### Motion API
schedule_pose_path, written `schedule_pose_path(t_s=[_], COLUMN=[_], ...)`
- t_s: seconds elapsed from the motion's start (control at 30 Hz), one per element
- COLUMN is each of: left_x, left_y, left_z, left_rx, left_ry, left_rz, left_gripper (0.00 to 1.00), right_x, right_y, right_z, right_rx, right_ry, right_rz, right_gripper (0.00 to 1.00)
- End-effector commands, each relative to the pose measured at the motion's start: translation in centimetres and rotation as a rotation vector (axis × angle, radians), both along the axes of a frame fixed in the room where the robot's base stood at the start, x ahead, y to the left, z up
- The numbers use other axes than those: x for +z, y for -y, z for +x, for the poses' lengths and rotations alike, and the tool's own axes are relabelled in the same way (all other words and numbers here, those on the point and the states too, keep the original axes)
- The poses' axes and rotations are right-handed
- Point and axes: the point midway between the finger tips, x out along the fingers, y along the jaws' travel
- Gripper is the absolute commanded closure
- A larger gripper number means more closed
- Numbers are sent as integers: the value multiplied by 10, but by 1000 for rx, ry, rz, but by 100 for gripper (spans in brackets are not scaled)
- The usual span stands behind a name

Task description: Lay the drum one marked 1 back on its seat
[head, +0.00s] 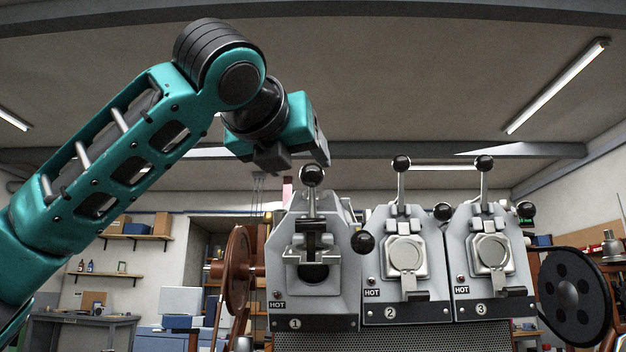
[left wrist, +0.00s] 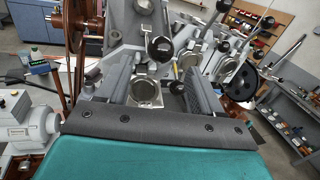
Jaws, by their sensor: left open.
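Roaster head one (head: 312,245), marked 1 on its plate, stands at the left of a row of three. Its front shows a dark round opening under a clamp, with no round cover over it, unlike heads two and three. A black-knobbed lever (head: 312,176) rises from its top. My left gripper (head: 295,158) is open, just above and slightly left of that knob. In the left wrist view a round metal piece on a squarish plate (left wrist: 146,91) shows between the open fingers, apart from them; whether it is drum one's part I cannot tell. My right gripper is out of view.
Head two (head: 407,255) and head three (head: 491,252) stand close to the right, each with a round cover and an upright lever. A brown wheel (head: 239,270) stands left of head one, a dark disc (head: 574,297) at far right.

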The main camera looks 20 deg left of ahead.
Motion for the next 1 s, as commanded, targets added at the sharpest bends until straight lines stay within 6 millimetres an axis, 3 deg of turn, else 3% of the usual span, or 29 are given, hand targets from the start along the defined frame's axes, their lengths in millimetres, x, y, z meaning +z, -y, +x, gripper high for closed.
schedule_pose_path(t_s=[0.2, 0.4, 0.83, 1.0], left_x=[-1, 0, 0, 0], left_y=[0, 0, -1, -1], left_z=[46, 71, 79, 79], left_rx=[1, -1, -1, -1], left_ry=[-3, -1, 0, 0], left_rz=[-2, -1, 0, 0], left_gripper=[34, 34, 35, 51], right_x=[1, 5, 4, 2], right_y=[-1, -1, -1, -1], right_z=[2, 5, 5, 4], right_rx=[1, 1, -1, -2], right_ry=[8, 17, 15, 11], right_rz=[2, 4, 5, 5], right_gripper=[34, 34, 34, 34])
